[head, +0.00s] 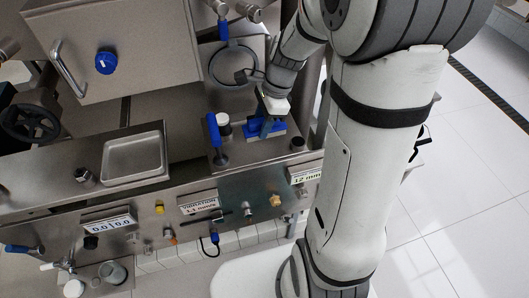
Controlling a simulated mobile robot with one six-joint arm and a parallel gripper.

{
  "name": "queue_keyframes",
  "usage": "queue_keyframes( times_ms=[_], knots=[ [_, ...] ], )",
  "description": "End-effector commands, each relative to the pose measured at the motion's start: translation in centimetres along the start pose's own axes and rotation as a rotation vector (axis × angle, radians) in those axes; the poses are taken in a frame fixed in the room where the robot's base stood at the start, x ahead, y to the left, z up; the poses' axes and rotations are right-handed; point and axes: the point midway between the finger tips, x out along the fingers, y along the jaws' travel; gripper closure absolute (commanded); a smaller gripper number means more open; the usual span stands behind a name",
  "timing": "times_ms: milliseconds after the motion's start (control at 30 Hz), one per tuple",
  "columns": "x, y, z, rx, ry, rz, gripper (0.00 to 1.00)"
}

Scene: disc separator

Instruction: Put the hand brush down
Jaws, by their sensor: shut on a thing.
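The hand brush (265,129) is a blue piece low on the right of the steel bench, just below my gripper. My gripper (268,118) comes down from the upper right and is shut on the brush. The fingertips are small and partly hidden, so the exact grip is hard to see. The brush is at or just above the bench top; I cannot tell whether it touches.
A shallow steel tray (134,157) lies further left.

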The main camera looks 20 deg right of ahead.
Motion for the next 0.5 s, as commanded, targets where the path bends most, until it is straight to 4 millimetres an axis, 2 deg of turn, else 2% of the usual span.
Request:
queue_keyframes(
  times_ms=[100,300,500],
  knots=[
    [0.5,0.0,-0.2,0.001,0.0,0.002,0.87],
    [3.7,0.1,-1.2,0.002,-0.001,0.004,0.87],
    [5.6,0.1,-1.9,0.001,-0.001,0.003,0.87]
  ],
)
